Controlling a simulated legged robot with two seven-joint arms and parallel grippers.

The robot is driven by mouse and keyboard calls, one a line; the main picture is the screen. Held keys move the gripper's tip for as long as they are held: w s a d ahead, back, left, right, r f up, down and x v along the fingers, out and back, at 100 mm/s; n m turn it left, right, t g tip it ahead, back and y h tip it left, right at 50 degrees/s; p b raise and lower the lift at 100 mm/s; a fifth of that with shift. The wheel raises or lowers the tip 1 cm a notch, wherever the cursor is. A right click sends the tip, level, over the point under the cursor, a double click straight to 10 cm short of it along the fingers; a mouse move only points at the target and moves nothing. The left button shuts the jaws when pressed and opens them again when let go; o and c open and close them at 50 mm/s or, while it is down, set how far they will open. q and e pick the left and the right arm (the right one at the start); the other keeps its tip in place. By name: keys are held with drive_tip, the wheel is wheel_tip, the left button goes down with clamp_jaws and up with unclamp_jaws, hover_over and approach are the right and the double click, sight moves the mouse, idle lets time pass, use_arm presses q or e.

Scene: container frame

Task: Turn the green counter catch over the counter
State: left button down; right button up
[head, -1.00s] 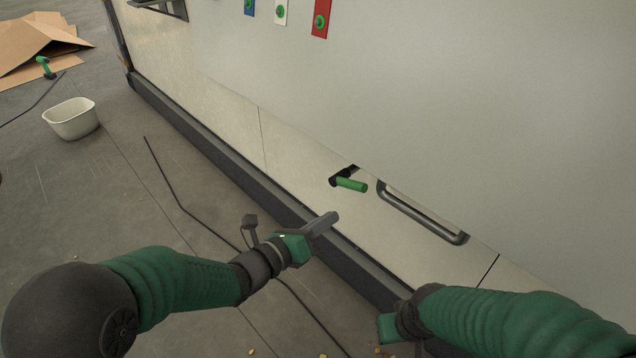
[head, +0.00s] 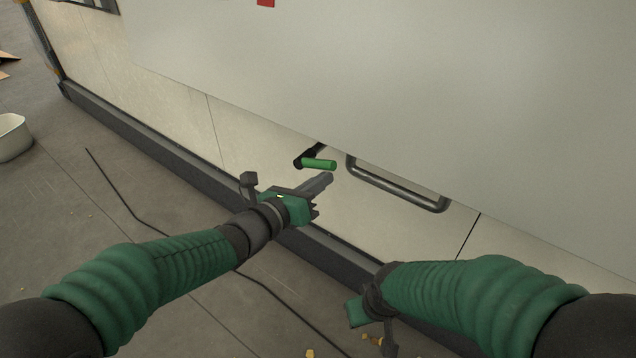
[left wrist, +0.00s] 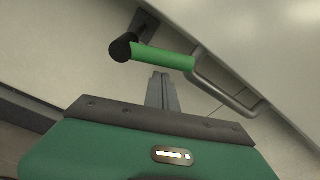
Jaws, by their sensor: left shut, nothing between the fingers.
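The green catch (head: 319,164) sticks out from a black pivot on the pale front panel, just below the edge of the large grey counter (head: 400,80). It lies about level, its green end pointing right. In the left wrist view the catch (left wrist: 163,57) is just beyond my fingertips. My left gripper (head: 326,179) is shut and empty, just below the catch. Whether it touches the catch I cannot tell. In the left wrist view the closed fingers (left wrist: 161,80) point at the green handle. My right arm comes in from the right; its gripper's fingers are hidden or out of frame.
A grey bar handle (head: 398,184) is fixed to the panel right of the catch. A dark rail (head: 150,139) runs along the panel's foot. A black cable and small yellow bits lie on the floor. A white tub (head: 12,138) stands at far left.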

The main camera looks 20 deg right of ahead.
use_arm(q)
drive_tip(key=shift+w+a+r, duration=0.1)
drive_tip(key=shift+a+r, duration=0.25)
drive_tip(key=shift+r, duration=0.15)
drive_tip(key=shift+r+n+p, duration=0.35)
drive_tip(key=shift+n+p, duration=0.15)
wheel_tip(320, 180, up, 5)
drive_tip(key=w+a+n+h+p, duration=0.2)
drive_tip(key=w+n+p, duration=0.1)
drive_tip(key=n+p, duration=0.5)
drive_tip(key=n, duration=0.2)
drive_tip(key=shift+n+p, duration=0.3)
drive_tip(key=shift+p, duration=0.05)
drive_tip(key=shift+a, duration=0.2)
idle(0.6)
